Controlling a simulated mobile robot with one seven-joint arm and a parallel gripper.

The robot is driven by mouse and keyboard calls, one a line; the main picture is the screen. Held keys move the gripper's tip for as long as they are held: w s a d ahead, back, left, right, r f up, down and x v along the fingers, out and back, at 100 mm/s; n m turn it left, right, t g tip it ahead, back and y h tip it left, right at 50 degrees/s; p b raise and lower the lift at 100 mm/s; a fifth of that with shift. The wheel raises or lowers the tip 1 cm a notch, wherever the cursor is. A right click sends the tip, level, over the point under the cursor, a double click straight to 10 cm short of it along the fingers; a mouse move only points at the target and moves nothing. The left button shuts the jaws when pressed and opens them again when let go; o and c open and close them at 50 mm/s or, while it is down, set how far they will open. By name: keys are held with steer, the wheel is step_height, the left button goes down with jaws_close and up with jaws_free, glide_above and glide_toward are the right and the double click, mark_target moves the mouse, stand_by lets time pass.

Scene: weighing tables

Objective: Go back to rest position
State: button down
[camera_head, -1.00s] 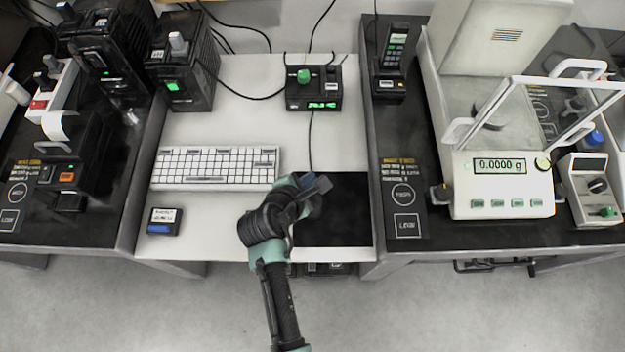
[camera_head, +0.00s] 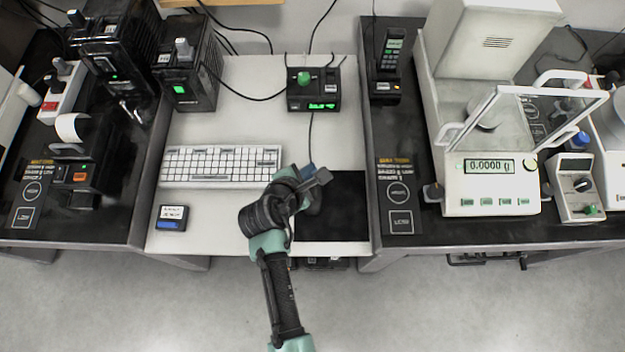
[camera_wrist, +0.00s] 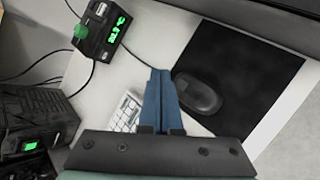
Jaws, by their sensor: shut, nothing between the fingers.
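My gripper (camera_wrist: 160,88) shows in the wrist view with its two blue fingers together and nothing between them. My arm reaches up from the bottom edge of the head view and bends at the wrist. The fingers look apart from the table surface, though the exact height cannot be told.
A white keyboard (camera_head: 220,166) lies left of my gripper. A mouse (camera_wrist: 198,92) rests on the black mouse pad (camera_head: 345,205). A black box with a green knob (camera_head: 313,92) stands behind. An analytical balance (camera_head: 490,185) with its glass door raised stands right. Grey floor is clear in front.

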stand_by(0.3)
steer(key=w+a+r+m+t+y, duration=0.1)
steer(key=w+r+m+t, duration=0.3)
steer(key=r, duration=0.6)
steer(key=w+a+r+m+t+y, duration=0.1)
steer(key=w+r+m, duration=0.2)
steer(key=w+r, duration=0.5)
step_height(320, 180, up, 21)
steer(key=m+t, duration=0.4)
steer(key=m, duration=0.1)
steer(key=s+d+r+m+t, duration=0.1)
steer(key=s+r+m+t, duration=0.2)
steer(key=s+r, duration=0.3)
steer(key=s+r+m+t+y, duration=0.1)
steer(key=s+r+m+t, duration=0.2)
steer(key=r, duration=1.2)
steer(key=s+d+r+m+t, duration=0.1)
steer(key=s+r+m+t, duration=0.3)
steer(key=s+r, duration=0.5)
steer(key=shift+s+d+r+y, duration=0.15)
steer(key=shift+d+r+y, duration=0.25)
steer(key=shift+r, duration=0.3)
